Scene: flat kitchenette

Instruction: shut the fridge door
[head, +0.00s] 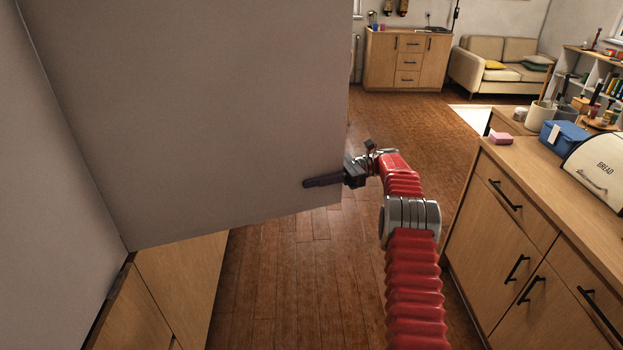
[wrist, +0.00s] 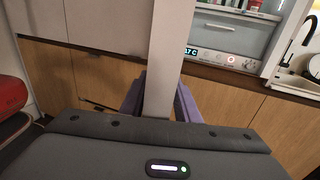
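The fridge door (head: 200,110) is the big plain grey panel filling the left of the head view, and it stands open. In the wrist view the door's free edge (wrist: 168,60) rises as a grey upright band through the middle. My gripper (head: 312,183) is at this free edge, low on the door, with one finger across the near face. In the wrist view the purple-grey fingers (wrist: 158,100) lie one on each side of the edge, with no clear gap to it. The far finger is hidden in the head view. The open fridge interior (wrist: 228,40) shows beyond the door.
Wooden lower cabinets (head: 178,280) stand under the fridge. A wooden counter (head: 520,157) with a bread box (head: 598,165) and a blue box (head: 563,136) runs along the right. The wooden floor (head: 290,270) between is clear. A sofa (head: 495,75) stands far back.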

